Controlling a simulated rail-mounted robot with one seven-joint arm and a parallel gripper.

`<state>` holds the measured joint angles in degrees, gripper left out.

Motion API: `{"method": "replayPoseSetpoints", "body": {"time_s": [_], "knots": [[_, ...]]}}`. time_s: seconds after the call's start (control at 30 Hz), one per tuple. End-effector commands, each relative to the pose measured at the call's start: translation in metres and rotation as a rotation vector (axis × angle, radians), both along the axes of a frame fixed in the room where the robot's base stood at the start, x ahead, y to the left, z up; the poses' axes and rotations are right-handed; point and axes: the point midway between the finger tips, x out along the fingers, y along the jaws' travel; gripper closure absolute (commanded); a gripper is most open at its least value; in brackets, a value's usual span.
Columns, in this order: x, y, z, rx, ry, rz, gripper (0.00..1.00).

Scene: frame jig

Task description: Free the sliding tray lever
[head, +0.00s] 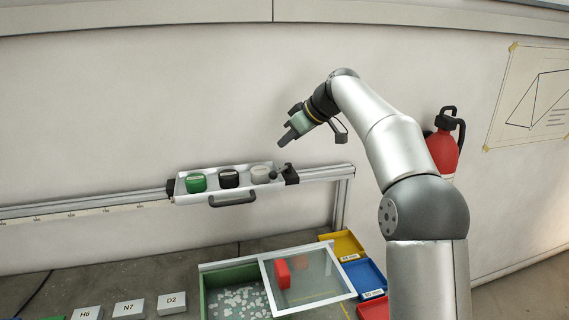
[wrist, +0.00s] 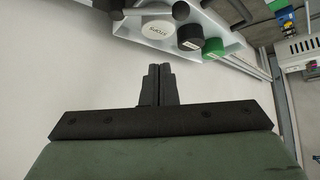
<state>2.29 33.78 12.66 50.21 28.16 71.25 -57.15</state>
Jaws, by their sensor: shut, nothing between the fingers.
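The sliding tray (head: 226,170) sits on the aluminium rail and carries a green, a black and a white round container. A grey handle (head: 232,199) is on its front. A dark lever with a round knob (head: 273,174) is at the tray's right end, next to a black block (head: 291,174). My gripper (head: 281,145) is shut and empty, above and slightly right of the lever, apart from it.
The rail (head: 110,204) runs along the wall. Below are a green bin (head: 206,290) under a framed clear panel (head: 325,281), yellow (head: 344,242) and blue (head: 366,275) bins, and labelled blocks (head: 129,309). A red extinguisher (head: 443,150) hangs behind my arm.

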Motion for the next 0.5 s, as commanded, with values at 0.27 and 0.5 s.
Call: {"method": "replayPoseSetpoints", "body": {"time_s": [0.27, 0.5], "knots": [[0.001, 0.003, -0.003, -0.001, 0.002, -0.001, 1.0], [0.014, 0.026, -0.03, -0.002, 0.004, 0.001, 1.0]]}}
